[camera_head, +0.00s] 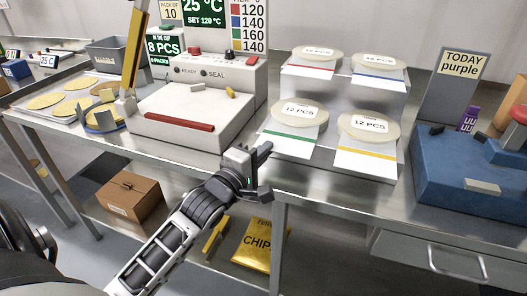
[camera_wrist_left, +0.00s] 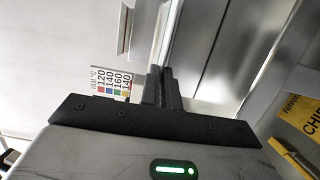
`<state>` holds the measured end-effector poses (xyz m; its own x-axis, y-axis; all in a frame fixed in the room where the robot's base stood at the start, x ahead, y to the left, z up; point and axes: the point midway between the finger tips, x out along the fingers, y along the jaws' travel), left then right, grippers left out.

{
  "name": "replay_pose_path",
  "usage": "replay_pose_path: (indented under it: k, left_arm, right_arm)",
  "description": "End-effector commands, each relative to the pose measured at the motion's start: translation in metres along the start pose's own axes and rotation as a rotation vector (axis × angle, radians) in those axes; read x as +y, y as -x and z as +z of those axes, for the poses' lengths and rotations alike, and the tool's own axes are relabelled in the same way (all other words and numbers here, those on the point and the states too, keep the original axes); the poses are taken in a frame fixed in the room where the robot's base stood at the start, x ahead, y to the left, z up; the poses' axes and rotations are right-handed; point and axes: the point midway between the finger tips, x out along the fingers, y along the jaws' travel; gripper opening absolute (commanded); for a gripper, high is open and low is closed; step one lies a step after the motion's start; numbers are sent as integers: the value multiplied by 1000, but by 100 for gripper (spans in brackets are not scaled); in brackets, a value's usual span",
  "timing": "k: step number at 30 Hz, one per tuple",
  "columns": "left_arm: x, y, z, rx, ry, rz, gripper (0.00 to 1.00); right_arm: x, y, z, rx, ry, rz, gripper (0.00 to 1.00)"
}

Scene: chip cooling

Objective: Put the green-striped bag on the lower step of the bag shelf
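The white bag shelf (camera_head: 345,98) has two steps. The green-striped bag (camera_head: 289,145) is on the lower step at the left, with a round pale pack labelled 12 PCS on it. The yellow-striped bag (camera_head: 365,162) is to its right on the same step. The red-striped bag (camera_head: 308,71) and blue-striped bag (camera_head: 378,84) are on the upper step. My left gripper (camera_head: 266,149) is at the table's front edge, left of and in front of the green-striped bag. In the left wrist view its fingers (camera_wrist_left: 165,82) are together, with nothing seen between them. My right gripper is out of view.
A white sealer (camera_head: 180,118) with a red bar stands left of the shelf. A blue box (camera_head: 455,172) stands to the right. A cardboard box (camera_head: 131,197) and yellow chip bag (camera_head: 256,246) are below the table. Bare metal table (camera_head: 330,187) lies before the shelf.

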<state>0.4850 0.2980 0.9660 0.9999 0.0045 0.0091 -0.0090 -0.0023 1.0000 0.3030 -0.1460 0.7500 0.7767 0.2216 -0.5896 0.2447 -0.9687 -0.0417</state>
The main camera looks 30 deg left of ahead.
Motion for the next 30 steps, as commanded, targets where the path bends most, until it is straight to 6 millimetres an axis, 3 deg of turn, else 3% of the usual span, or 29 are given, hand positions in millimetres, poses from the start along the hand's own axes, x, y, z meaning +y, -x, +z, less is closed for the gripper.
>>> replay_pose_path:
  k: [8,9,10,11,21,26,30]
  left_arm:
    - [-1,0,0,-1,2,6,0]
    - [-2,0,0,0,2,1,14]
    - [-2,0,0,0,2,1,23]
    - [-2,0,0,0,2,1,25]
    - [2,1,0,0,-1,2,25]
    - [-1,25,0,0,2,-2,25]
    - [-2,57,0,0,2,-4,25]
  right_arm:
    - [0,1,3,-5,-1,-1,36]
    - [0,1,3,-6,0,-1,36]
    - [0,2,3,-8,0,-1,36]
    - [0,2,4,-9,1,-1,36]
    - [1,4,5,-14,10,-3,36]
    - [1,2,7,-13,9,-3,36]
    - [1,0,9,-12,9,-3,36]
